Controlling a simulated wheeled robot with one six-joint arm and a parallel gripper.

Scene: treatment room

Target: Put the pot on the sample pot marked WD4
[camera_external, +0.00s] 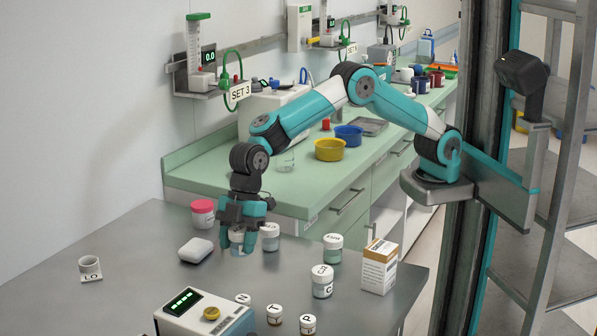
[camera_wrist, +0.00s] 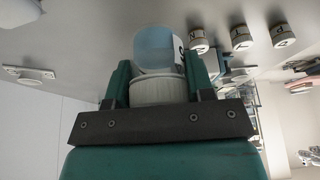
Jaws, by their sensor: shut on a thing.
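My gripper (camera_external: 241,243) is low over the grey table, shut on a pot (camera_external: 238,249) with a pale blue body. In the wrist view, my gripper (camera_wrist: 158,75) has its two fingers on either side of the held pot's white lid (camera_wrist: 158,91); the pale blue body (camera_wrist: 153,48) bears a partly visible dark mark. Close to its right stands a white-lidded pot (camera_external: 270,237). Two more white-lidded pots (camera_external: 333,249) (camera_external: 322,282) stand further right. Their lid marks are too small to read, so I cannot tell which is WD4. The fingers mostly hide the held pot in the outside view.
A carton (camera_external: 379,267), several small lettered pots (camera_external: 274,314) and a display box (camera_external: 204,314) are nearby. The left tabletop is mostly clear.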

